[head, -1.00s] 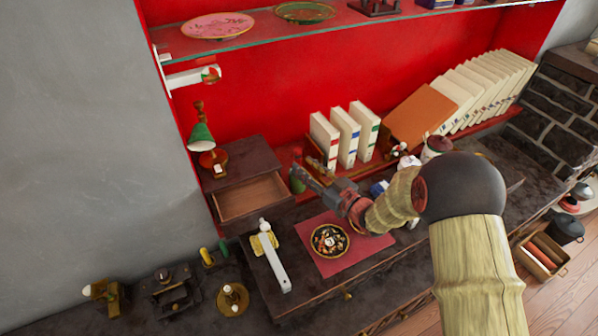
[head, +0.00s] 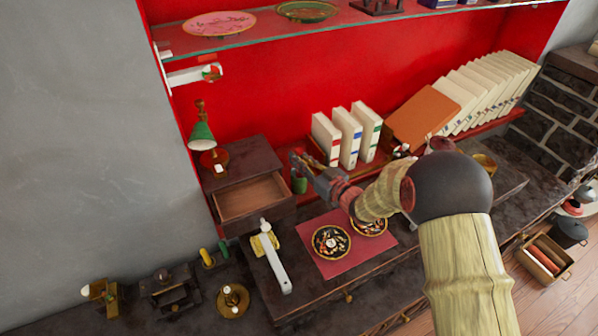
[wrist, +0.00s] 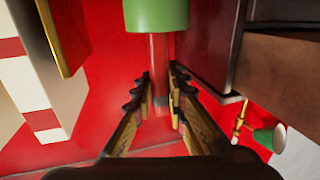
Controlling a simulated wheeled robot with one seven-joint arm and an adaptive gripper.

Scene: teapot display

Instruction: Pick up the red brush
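The red brush (wrist: 158,60) shows in the wrist view as a dull reddish stem below a green cylinder (wrist: 157,14). What looks like the same green cylinder (head: 299,184) stands by the open drawer in the head view. My gripper (wrist: 160,80) has its two fingers apart, one on each side of the stem. Whether they touch it I cannot tell. In the head view my gripper (head: 301,160) is just above the green cylinder, and its fingers hide most of the brush.
White books (head: 348,136) stand just right of my gripper. Bowls (head: 331,242) sit on a red mat (head: 333,270) in front.

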